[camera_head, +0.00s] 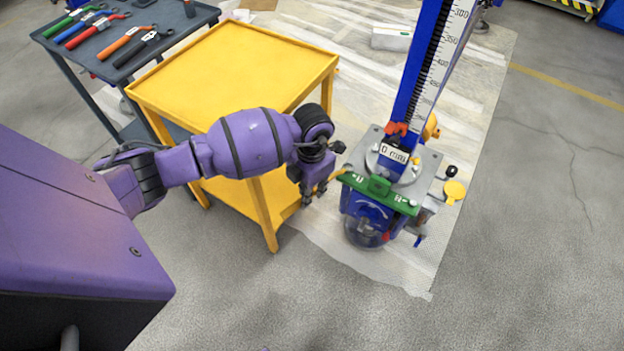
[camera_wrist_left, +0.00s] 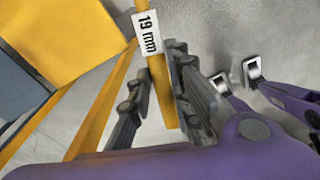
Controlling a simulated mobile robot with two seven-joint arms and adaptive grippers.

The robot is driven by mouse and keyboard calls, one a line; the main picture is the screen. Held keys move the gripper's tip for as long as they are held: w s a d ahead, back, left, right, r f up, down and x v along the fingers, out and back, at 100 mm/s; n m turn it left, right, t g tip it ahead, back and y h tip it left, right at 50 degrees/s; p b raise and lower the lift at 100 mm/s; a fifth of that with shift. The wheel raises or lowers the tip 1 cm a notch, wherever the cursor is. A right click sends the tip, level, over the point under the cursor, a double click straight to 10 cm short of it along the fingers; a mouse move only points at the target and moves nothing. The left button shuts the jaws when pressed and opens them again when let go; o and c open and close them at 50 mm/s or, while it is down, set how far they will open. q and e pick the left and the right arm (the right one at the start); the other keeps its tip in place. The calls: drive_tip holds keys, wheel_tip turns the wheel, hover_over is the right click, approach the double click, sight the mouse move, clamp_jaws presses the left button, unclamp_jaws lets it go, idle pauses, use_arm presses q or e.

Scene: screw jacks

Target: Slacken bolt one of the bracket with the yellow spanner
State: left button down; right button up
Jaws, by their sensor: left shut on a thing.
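My left gripper (camera_head: 313,196) is shut on the yellow spanner (camera_wrist_left: 160,85), whose white label reads 19 mm in the left wrist view. In the head view only a short yellow part of the spanner (camera_head: 339,173) shows, pointing from the gripper to the left end of the green bracket (camera_head: 379,187). The bracket lies across the front of the screw jack's grey top plate, with small white marks near both ends. Bolt one is too small to make out, and I cannot tell whether the spanner touches it.
A yellow table (camera_head: 235,60) stands left of the screw jack (camera_head: 368,218), close under my left arm. A dark cart (camera_head: 175,20) at the upper left carries several coloured spanners. The blue column with a scale (camera_head: 430,60) rises behind the bracket. Floor to the right is clear.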

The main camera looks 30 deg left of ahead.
use_arm(q)
drive_tip(key=shift+f+b, duration=0.55)
drive_tip(key=shift+f, duration=0.4)
drive_tip(key=shift+d, duration=0.1)
idle(0.5)
drive_tip(key=shift+s+d+r+n+p, duration=0.1)
drive_tip(key=shift+d+n+p, duration=0.25)
drive_tip(key=shift+p, duration=0.1)
idle(0.3)
drive_tip(key=shift+r+p, duration=0.85)
drive_tip(key=shift+p, duration=0.05)
drive_tip(key=shift+s, duration=0.1)
